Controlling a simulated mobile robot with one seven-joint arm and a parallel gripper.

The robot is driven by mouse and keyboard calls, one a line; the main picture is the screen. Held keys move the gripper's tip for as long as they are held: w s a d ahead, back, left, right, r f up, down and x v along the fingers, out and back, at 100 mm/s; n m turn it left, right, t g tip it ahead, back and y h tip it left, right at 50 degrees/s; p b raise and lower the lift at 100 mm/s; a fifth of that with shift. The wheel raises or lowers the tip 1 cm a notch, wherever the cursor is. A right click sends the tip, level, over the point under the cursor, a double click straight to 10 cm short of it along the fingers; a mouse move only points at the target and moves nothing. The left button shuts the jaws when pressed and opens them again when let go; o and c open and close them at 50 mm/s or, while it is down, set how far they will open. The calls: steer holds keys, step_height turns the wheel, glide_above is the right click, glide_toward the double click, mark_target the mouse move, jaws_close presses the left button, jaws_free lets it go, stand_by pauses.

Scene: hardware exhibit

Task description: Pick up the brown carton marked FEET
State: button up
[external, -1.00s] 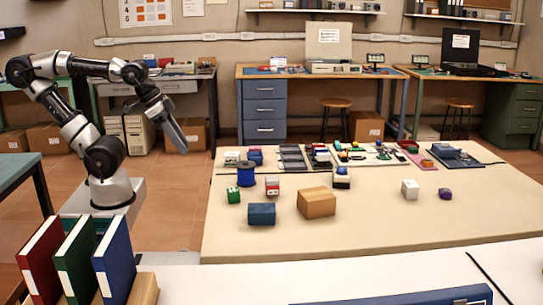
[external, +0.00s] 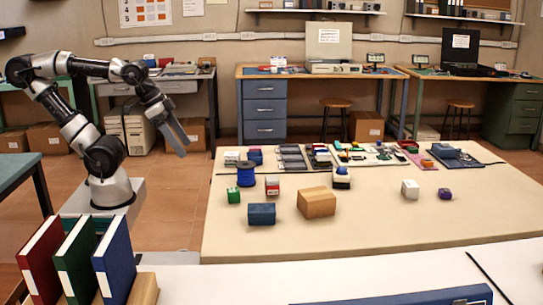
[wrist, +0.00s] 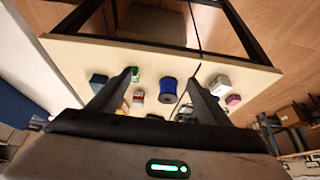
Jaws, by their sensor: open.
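The brown carton (external: 317,203) sits on the near middle of the beige table, right of a dark blue block (external: 261,214). Its marking cannot be read at this size. My gripper (external: 181,150) is raised off the table's left edge, well apart from the carton, pointing down and to the right. In the wrist view my gripper (wrist: 161,80) has its two fingers spread apart with nothing held. A small brown patch near the left finger there may be the carton, but I cannot tell.
The table (external: 370,236) also bears a blue spool (external: 246,174), a green block (external: 234,196), a red-and-white box (external: 272,186) and a white block (external: 410,188). Upright binders (external: 78,262) stand at the near left. The table's front strip is clear.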

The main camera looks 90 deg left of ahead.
mark_target(315, 192)
steer(key=o, duration=0.4)
steer(key=shift+o, duration=0.2)
